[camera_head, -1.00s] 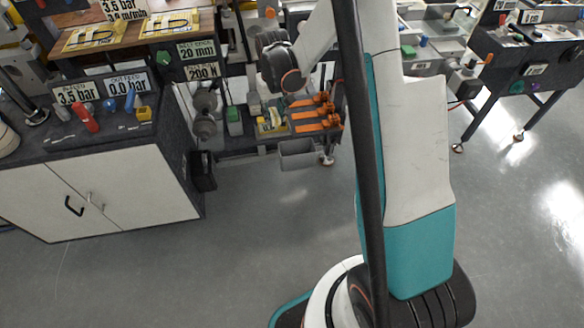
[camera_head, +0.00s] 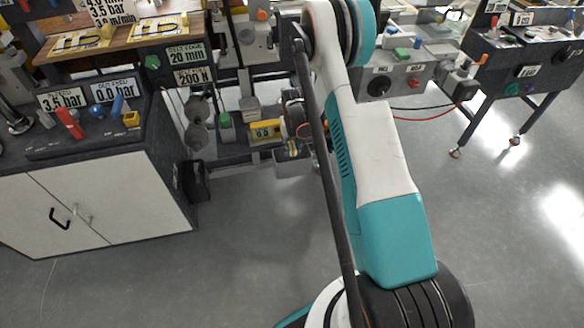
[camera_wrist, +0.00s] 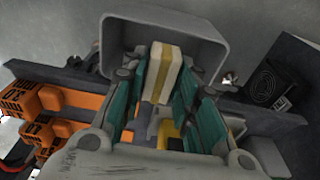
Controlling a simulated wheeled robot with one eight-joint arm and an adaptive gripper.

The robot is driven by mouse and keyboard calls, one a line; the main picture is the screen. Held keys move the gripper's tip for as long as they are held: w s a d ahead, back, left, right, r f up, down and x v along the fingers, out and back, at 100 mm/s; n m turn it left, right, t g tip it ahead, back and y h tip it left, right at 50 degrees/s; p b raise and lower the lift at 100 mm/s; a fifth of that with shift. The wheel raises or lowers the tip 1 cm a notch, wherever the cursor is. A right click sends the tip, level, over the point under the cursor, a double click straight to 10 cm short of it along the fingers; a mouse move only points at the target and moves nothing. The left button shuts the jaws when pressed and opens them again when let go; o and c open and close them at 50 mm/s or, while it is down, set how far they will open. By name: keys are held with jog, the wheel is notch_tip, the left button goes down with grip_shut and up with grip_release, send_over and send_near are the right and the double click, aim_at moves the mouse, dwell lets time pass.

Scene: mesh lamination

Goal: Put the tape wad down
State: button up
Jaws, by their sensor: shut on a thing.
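The tape wad (camera_wrist: 161,74) is a cream block with a yellow stripe. In the wrist view it stands between the teal-padded fingers of my gripper (camera_wrist: 160,80), which is shut on it. Behind the wad is an open grey bin (camera_wrist: 185,32), and the wad overlaps the bin's near side and opening in the picture. I cannot tell its height above the bin. In the head view the bin (camera_head: 291,166) hangs at the front of the low shelf, and my arm hides most of my gripper and the wad.
Orange holders (camera_wrist: 75,98) are left of my gripper in the wrist view. A black box with a round grille (camera_wrist: 272,87) is at the right. In the head view, a yellow device (camera_head: 264,128) stands on the shelf and a white-doored cabinet (camera_head: 110,200) is at left. The front floor is clear.

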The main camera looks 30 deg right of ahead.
notch_tip(320, 180, down, 11)
jog(key=b, duration=0.3)
jog(key=shift+f, duration=0.15)
jog(key=o, duration=0.9)
